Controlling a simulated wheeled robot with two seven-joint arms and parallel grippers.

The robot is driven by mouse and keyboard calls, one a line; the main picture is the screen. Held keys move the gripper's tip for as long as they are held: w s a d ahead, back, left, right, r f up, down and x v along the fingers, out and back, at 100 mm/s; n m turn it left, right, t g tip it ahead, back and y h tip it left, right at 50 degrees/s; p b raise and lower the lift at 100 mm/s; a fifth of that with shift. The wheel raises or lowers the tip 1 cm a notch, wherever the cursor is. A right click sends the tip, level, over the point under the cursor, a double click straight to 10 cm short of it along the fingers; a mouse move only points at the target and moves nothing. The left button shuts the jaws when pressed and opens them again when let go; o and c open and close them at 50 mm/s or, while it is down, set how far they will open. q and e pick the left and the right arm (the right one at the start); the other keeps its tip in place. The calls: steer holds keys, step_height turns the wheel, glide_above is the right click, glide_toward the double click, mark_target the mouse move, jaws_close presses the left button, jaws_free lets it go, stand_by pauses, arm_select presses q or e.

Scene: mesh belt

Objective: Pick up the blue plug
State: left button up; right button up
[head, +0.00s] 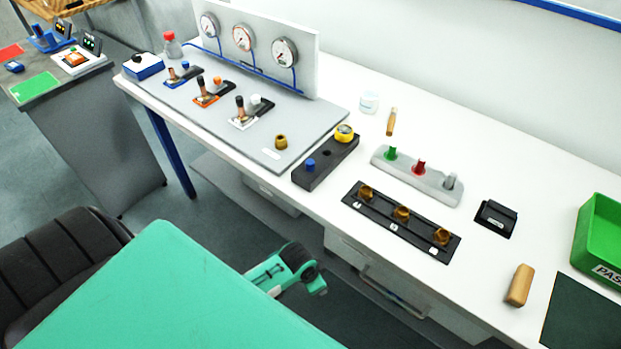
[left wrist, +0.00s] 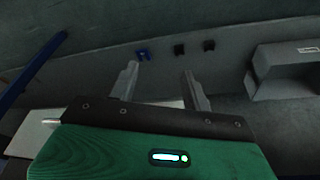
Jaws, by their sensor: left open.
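The blue plug (head: 310,165) stands upright at the near end of a black block (head: 328,164) on the white table in the head view. A yellow round-faced piece (head: 344,133) sits at the block's far end. In the left wrist view my left gripper (left wrist: 160,90) is open, with nothing between its fingers. The blue plug cannot be made out with certainty in that view. A green and grey part of my arm shows below the table's front edge in the head view, apart from the plug. My right gripper is not in view.
Left of the block is a grey panel (head: 240,130) with gauges and levers. Right of it are a grey rack (head: 418,180) with coloured plugs, a black strip (head: 385,225) with brass pieces and a green bin (head: 600,235).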

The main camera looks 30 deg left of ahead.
arm_select(q)
step_height(320, 180, up, 19)
steer(key=w+d+m+p, duration=0.2)
steer(key=m, duration=0.2)
steer(key=m+g, duration=0.3)
steer(key=m, duration=0.4)
glide_toward(309, 161)
steer(key=f+p, duration=0.1)
steer(key=f, duration=0.1)
steer(key=d+f+p, duration=0.1)
steer(key=f, duration=0.1)
steer(key=shift+s+f, duration=0.1)
steer(key=shift+f+p, duration=0.55)
steer(key=shift+p, duration=0.15)
step_height(309, 161, down, 3)
steer(key=shift+d+f+p, duration=0.2)
steer(key=shift+p, duration=0.6)
steer(key=shift+f, duration=0.45)
steer(key=c, duration=1.1)
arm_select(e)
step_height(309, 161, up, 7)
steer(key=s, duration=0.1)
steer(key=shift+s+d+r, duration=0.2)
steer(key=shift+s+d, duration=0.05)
